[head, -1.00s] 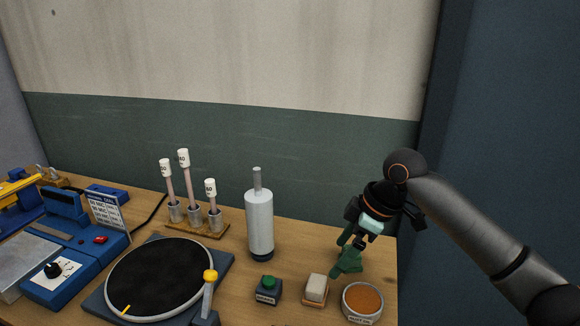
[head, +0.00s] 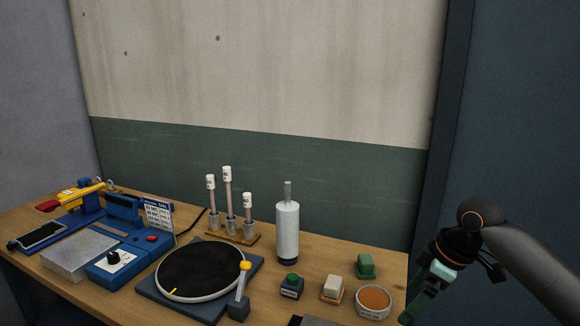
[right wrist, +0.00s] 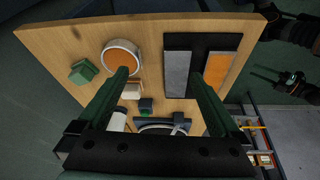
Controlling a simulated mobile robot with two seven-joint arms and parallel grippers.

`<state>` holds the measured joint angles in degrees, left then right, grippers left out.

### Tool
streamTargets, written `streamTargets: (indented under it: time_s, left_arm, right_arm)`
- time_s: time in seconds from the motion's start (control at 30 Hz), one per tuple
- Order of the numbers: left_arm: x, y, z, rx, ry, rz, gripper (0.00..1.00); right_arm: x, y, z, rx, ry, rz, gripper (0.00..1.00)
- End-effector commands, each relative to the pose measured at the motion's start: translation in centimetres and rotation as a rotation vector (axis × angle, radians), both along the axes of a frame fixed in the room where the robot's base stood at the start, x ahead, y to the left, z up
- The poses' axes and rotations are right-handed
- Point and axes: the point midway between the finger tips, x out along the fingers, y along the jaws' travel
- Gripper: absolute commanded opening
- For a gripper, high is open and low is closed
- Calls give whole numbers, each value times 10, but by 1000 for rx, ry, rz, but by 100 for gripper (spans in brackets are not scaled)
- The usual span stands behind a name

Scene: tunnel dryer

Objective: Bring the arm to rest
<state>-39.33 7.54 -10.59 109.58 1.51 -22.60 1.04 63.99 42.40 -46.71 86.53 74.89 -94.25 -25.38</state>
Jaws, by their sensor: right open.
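My right gripper (head: 412,308) hangs off the table's right front side in the head view, clear of everything and with nothing in it. In the right wrist view its two green fingers (right wrist: 158,82) are wide apart with nothing between them, and the tabletop shows beyond them. A green block (head: 366,266) stands on the table's right part, apart from the gripper; it also shows in the right wrist view (right wrist: 84,71). What looks like my left gripper (right wrist: 265,76) is small and dark at the right of the right wrist view; its jaws are unclear.
Near the right table edge are a round tin with brown contents (head: 373,302), a pale block (head: 332,288) and a green-topped button box (head: 291,287). A grey-white cylinder (head: 288,232) and a black turntable disc (head: 201,270) stand further left. Free floor lies right of the table.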

Motion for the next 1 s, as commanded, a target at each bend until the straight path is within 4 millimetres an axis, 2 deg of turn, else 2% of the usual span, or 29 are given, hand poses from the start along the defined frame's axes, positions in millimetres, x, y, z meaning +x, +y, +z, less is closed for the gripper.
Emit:
streamTargets:
  time_s: [0.03, 0.23, 0.5, 0.67, 0.8, 1.0]
  left_arm:
    - [2, 0, 1, 0, -4, 0, 50]
    - [8, 0, 4, 0, -17, 0, 50]
    - [6, 0, 3, 0, -13, 1, 50]
    - [6, 0, 3, 0, -12, 1, 50]
    - [5, 0, 3, 0, -11, 1, 50]
    - [5, 0, 3, 0, -10, 1, 50]
  right_arm:
    - [-1, -25, 0, -21, 1, -44, 99]
    - [-12, -112, 5, -95, 1, -196, 99]
    - [-12, -117, -71, -121, -53, -276, 99]
    - [-20, -125, -123, -144, -108, -329, 99]
    - [-36, -133, -169, -165, -172, -364, 99]
    - [-71, -142, -222, -189, -265, -381, 99]
